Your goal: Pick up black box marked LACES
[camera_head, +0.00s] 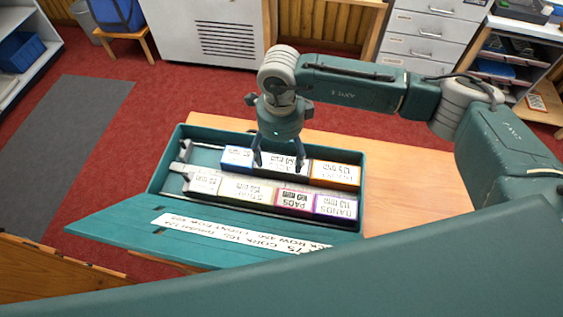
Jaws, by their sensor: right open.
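A teal case (186,132) lies open on the wooden bench, with two rows of small boxes inside. In the back row, a box with a white label (283,169) sits between a blue box (236,157) and an orange-edged box (335,174). Its lettering is partly covered and I cannot read it surely; no box clearly reads LACES. My right gripper (279,164) points down over this middle box, open, with a finger toward each end of it. I cannot tell whether the fingers touch it. My left gripper is not in view.
The front row holds a pale box (204,184), a yellowish box (246,190), a pink PADS box (294,201) and a purple BANDS box (336,206). The case's labelled lid (130,226) lies open toward the front. The bench (415,190) is clear right of the case.

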